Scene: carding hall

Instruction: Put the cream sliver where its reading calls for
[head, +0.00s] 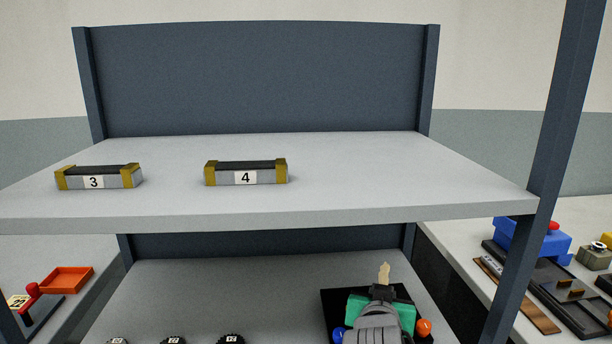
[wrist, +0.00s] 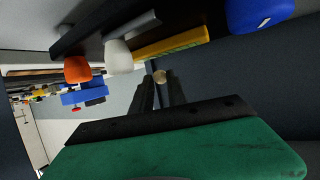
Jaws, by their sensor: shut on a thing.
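The cream sliver (head: 384,271) stands upright above my gripper (head: 383,290) in the head view, over the lower shelf. My gripper is shut on it. In the wrist view the sliver's round end (wrist: 160,76) shows between the two dark fingers of my gripper (wrist: 158,86). No reading can be made out in either view. Two grey holders with yellow ends stand on the upper shelf: one labelled 3 (head: 94,182) at the left and one labelled 4 (head: 245,177) nearer the middle.
A black-based device (head: 328,301) with blue (head: 337,335) and orange (head: 424,327) knobs is partly hidden behind my gripper. Several black round pieces (head: 231,339) line the lower shelf's front. An orange tray (head: 66,280) is left; a blue machine (head: 553,243) right. The upper shelf's right half is clear.

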